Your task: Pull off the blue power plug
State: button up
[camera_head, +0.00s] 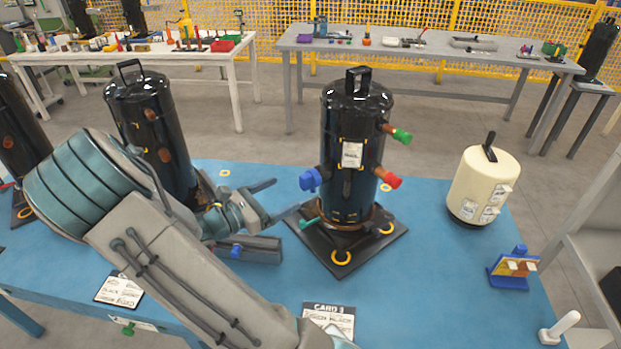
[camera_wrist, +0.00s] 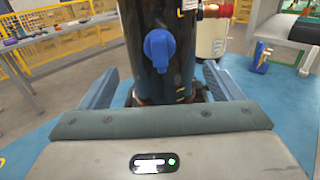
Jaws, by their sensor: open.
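The blue power plug (camera_head: 310,180) sticks out of the left side of the middle black compressor (camera_head: 345,120), low on its body. In the wrist view the blue plug (camera_wrist: 159,48) faces the camera near the top centre, on the black cylinder (camera_wrist: 155,85). My gripper (camera_head: 281,201) is just left of the compressor in the head view. Its two fingers (camera_wrist: 160,88) stand wide apart on either side of the cylinder's lower part in the wrist view. The gripper is open and holds nothing. The plug is seated on the compressor and apart from the fingers.
The compressor stands on a dark square base (camera_head: 385,240) on the blue table (camera_head: 430,290). A red cap (camera_head: 391,180) and a green cap (camera_head: 402,136) project on its right. A cream canister (camera_head: 482,183) stands right. Another black compressor (camera_head: 150,130) stands behind my arm.

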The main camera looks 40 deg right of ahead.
aim_at(301, 184)
jog(key=shift+s+d+b, duration=0.2)
jog(key=shift+d+b, duration=0.15)
jog(key=shift+d, duration=1.75)
jog(key=shift+s+d+b, duration=0.15)
jog(key=shift+d+b, duration=0.15)
jog(key=shift+d, duration=1.75)
jog(key=shift+p, duration=0.4)
jog(key=c, duration=1.8)
jog(key=shift+o, duration=0.2)
jog(key=shift+a, duration=0.1)
jog(key=shift+w+a, duration=0.1)
jog(key=shift+w+a+p, duration=0.2)
jog(key=shift+a+p, duration=0.7)
jog(key=shift+a, duration=1.95)
